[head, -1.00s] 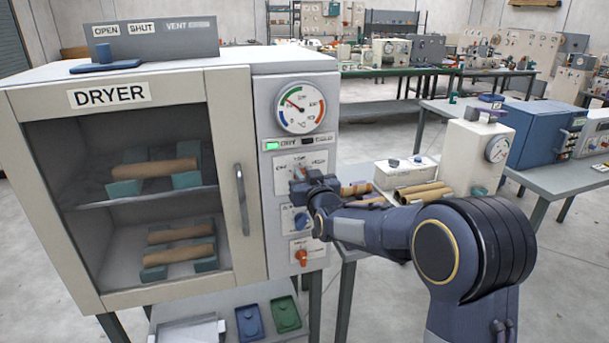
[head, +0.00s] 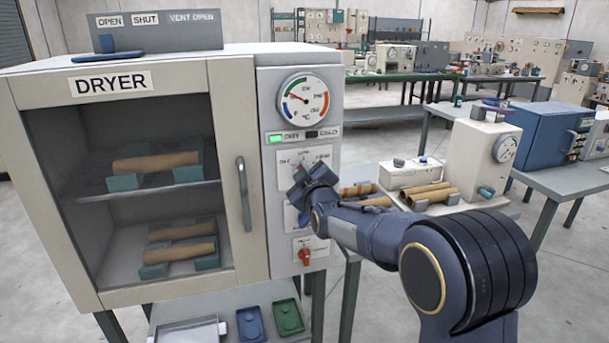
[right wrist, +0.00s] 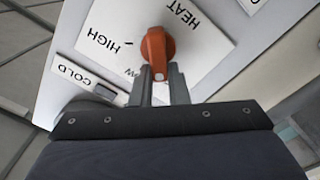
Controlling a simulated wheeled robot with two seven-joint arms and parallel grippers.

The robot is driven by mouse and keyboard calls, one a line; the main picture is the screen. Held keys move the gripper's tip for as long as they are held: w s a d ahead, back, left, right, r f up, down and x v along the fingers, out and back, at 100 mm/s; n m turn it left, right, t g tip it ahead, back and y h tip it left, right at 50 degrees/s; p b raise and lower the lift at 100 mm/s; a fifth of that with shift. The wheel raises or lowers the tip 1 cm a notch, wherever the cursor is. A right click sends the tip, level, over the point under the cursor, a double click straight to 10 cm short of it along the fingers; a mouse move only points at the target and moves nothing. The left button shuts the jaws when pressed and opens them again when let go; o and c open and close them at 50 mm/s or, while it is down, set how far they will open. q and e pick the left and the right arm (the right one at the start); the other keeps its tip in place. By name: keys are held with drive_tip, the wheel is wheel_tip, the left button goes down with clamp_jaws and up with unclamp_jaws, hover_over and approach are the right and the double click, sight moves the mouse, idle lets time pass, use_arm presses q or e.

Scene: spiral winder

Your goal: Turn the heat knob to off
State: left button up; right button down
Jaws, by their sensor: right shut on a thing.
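The heat knob (right wrist: 157,52) is orange and sits on a white plate marked HEAT and HIGH, with another label partly hidden, in the right wrist view. Its white mark points down toward my gripper. My right gripper (right wrist: 161,78) is shut on the knob, one finger on each side. In the head view my right gripper (head: 305,180) is at the upper control plate (head: 318,155) on the dryer's (head: 130,180) front and hides the knob. The OFF marking cannot be read. My left gripper is not in view.
Above the plate are a round gauge (head: 303,98) and a lit green lamp (head: 275,138). Below is another orange knob (head: 304,256). The door handle (head: 242,195) stands out to the left. Cardboard tubes (head: 428,194) lie on a bench to the right.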

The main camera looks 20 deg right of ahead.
drive_tip(key=shift+a+f+n+b, duration=0.15)
drive_tip(key=shift+n+b, duration=0.15)
drive_tip(key=shift+n, duration=0.55)
drive_tip(key=shift+a+f+n+b, duration=0.15)
drive_tip(key=shift+n+b, duration=0.1)
drive_tip(key=shift+n, duration=0.6)
drive_tip(key=c, duration=1.4)
unclamp_jaws()
drive_tip(key=shift+s, duration=0.15)
drive_tip(key=s, duration=0.7)
drive_tip(key=shift+s+d+b, duration=0.2)
drive_tip(key=shift+s+b, duration=0.1)
drive_tip(key=shift+b, duration=0.1)
